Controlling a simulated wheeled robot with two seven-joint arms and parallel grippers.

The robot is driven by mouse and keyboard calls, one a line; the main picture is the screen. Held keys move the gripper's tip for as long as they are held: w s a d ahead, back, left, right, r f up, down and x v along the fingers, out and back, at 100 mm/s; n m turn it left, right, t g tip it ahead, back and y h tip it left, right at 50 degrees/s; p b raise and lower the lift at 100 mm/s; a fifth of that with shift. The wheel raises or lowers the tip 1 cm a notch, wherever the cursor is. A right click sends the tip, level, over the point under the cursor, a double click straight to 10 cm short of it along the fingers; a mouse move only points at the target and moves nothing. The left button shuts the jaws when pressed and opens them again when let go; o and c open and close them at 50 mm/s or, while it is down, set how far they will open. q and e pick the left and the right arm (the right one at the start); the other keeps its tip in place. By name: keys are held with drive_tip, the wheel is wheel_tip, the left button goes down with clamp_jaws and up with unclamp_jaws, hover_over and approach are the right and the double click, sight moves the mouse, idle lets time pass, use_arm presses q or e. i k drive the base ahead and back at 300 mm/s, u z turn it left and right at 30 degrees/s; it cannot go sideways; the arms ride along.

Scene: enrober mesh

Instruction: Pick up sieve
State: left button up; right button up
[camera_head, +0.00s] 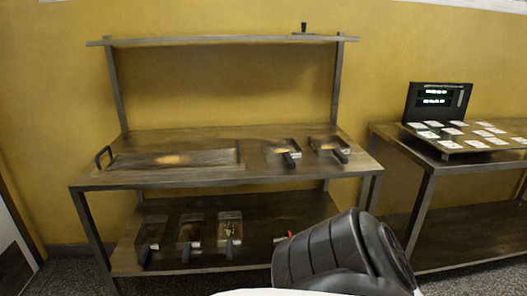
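A long, flat, rectangular mesh-like tray (205,162) with a raised black handle at its left end lies on the tabletop. It may be the sieve, but I cannot tell for sure. A small orange-brown patch shows near its middle. Two small square pans with black handles, one at centre right (276,149) and one further right (324,145), sit on the same tabletop. A black ribbed link of my own arm fills the bottom centre right. Neither gripper's fingers show. Nothing is seen touching the tray.
The metal table (150,180) has an upper shelf (220,40) with a small black item (304,29). A small red part (285,237) shows beside my arm. A right-hand table (400,137) holds a black display (437,103) and several cards.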

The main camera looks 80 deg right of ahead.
sight(279, 154)
drive_tip(key=z, duration=2.65)
drive_tip(key=i, duration=0.8)
drive_tip(key=z, duration=0.3)
